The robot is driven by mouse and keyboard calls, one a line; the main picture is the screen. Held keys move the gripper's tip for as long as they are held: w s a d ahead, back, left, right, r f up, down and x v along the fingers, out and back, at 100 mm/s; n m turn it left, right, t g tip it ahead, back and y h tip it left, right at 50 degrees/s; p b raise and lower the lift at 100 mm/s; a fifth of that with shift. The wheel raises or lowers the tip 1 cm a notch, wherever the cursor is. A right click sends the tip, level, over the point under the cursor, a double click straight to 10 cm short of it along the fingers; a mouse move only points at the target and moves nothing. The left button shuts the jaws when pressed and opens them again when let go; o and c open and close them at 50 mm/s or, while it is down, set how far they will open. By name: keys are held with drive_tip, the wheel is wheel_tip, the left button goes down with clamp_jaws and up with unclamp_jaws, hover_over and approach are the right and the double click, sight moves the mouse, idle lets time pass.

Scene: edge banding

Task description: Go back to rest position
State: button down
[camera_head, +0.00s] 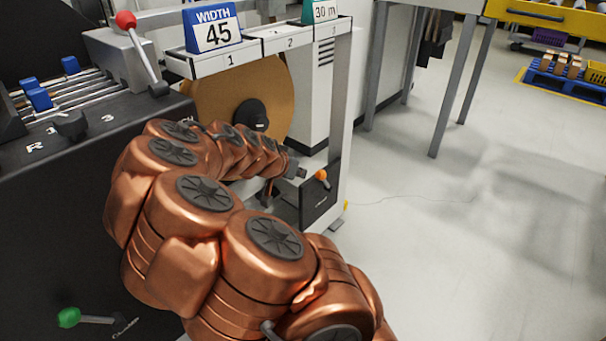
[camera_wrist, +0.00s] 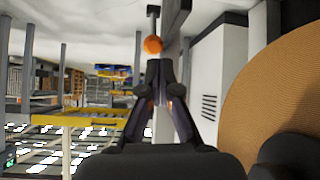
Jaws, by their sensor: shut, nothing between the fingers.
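My copper-coloured arm reaches from the bottom of the head view up and across to the machine. In the wrist view my gripper (camera_wrist: 155,68) is shut, its dark fingers together and empty. A lever with an orange knob (camera_wrist: 153,44) shows just beyond the fingertips there. In the head view the same orange knob (camera_head: 321,174) is on a dark box at the foot of the rack, just right of my arm's end. Whether the fingers touch the knob I cannot tell.
A brown banding roll (camera_head: 215,100) hangs behind my arm under a numbered shelf with a blue WIDTH 45 sign (camera_head: 213,28). A red-knobbed lever (camera_head: 126,20) and a green-knobbed lever (camera_head: 69,317) are on the dark machine at left. Open floor (camera_head: 450,230) lies to the right.

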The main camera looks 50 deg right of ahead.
idle(0.6)
drive_tip(key=s+a+r+n+g+y+p, duration=0.1)
drive_tip(key=s+a+r+n+y+p, duration=0.2)
drive_tip(key=s+a+r+n+p, duration=0.2)
drive_tip(key=s+a+r+n+g+y+p, duration=0.1)
drive_tip(key=s+a+r+n+y+p, duration=0.2)
drive_tip(key=s+a+r+p, duration=0.9)
drive_tip(key=s+a+r+n+g+y+p, duration=0.1)
drive_tip(key=s+a+r+n+y+p, duration=0.2)
drive_tip(key=s+a+r+n+p, duration=0.4)
drive_tip(key=s+a+r+p, duration=0.1)
drive_tip(key=a+r+p, duration=0.3)
drive_tip(key=r+p, duration=0.6)
drive_tip(key=s+a+r+p, duration=0.1)
drive_tip(key=a+r+p, duration=0.4)
drive_tip(key=r+p, duration=0.6)
wheel_tip(320, 180, up, 3)
drive_tip(key=shift+a+r, duration=0.1)
drive_tip(key=shift+a, duration=0.15)
